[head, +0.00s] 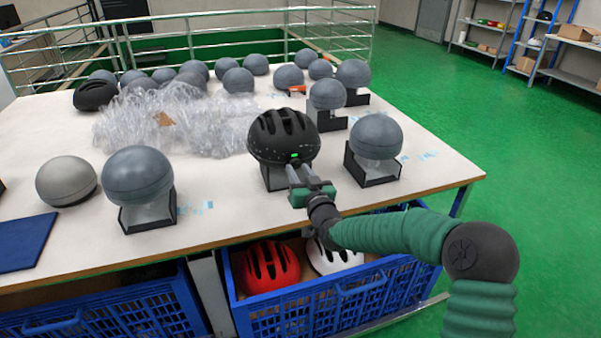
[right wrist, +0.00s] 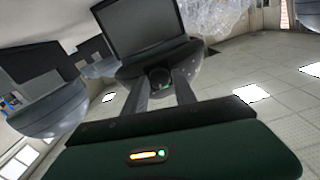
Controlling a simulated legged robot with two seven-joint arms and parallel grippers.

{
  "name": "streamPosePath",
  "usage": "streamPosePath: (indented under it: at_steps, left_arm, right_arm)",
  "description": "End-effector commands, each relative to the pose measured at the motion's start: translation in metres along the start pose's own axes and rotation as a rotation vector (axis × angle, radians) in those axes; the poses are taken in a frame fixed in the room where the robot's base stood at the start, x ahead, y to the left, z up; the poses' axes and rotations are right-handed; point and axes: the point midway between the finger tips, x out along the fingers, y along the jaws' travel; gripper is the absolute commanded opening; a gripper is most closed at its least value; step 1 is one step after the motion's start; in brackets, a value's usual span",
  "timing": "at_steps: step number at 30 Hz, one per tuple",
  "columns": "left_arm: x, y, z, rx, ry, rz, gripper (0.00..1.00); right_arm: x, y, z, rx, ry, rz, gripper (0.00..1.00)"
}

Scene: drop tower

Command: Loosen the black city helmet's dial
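The black city helmet (head: 272,139) sits on a headform on a black stand near the table's front edge. A small green mark (head: 295,156) shows low on its near side. My right gripper (head: 296,165) reaches in from the front, its fingertips close to that mark. In the right wrist view a small dark round dial (right wrist: 160,78) lies between the tips of the two spread fingers. The fingers are apart, with the dial nearly filling the gap; whether they press on it I cannot tell. My left gripper is not in view.
Grey headforms on stands flank the helmet, at left (head: 137,177) and right (head: 377,136). Clear crumpled packing (head: 185,120) lies behind. Another black helmet (head: 94,95) sits at the back left. Blue crates (head: 330,310) below hold a red helmet (head: 266,267) and a white one.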

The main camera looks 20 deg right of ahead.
Motion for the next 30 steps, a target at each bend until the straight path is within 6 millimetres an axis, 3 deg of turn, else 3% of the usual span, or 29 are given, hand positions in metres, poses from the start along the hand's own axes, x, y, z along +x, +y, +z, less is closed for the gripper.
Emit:
streamPosePath:
  at_steps: [1, 7, 30]
  left_arm:
    - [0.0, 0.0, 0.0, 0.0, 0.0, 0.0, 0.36]
    - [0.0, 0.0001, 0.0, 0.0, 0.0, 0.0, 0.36]
    - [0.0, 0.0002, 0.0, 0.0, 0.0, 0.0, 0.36]
  right_arm:
    - [0.0, 0.0027, 0.0001, 0.002, 0.001, 0.001, 0.23]
    - [-0.0002, 0.007, 0.0005, 0.005, 0.001, 0.003, 0.0]
    - [-0.0003, 0.0046, 0.0003, 0.003, 0.0, 0.003, 0.0]
